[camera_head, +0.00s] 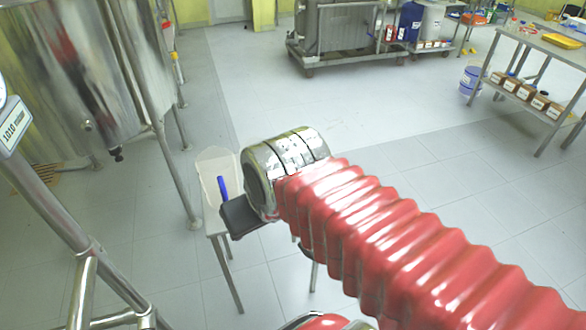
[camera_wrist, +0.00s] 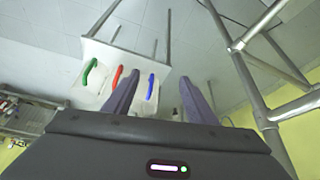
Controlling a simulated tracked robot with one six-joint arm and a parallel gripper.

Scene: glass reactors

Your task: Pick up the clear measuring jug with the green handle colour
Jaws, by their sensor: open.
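In the wrist view, the clear measuring jug with the green handle (camera_wrist: 89,72) stands on a small white table (camera_wrist: 125,50), left of my gripper. A jug with a red handle (camera_wrist: 117,77) is beside it, and one with a blue handle (camera_wrist: 150,87) is closest to my fingers. The left finger overlaps the space between the red and blue handles. In the head view, a blue handle (camera_head: 222,188) shows by my wrist; the green handle is hidden there.
A steel tank (camera_head: 80,80) on tubular legs stands close to the left of the small table. A steel cart (camera_head: 340,35) is at the back, and a bench (camera_head: 545,45) with boxes is at the right. The floor between is clear.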

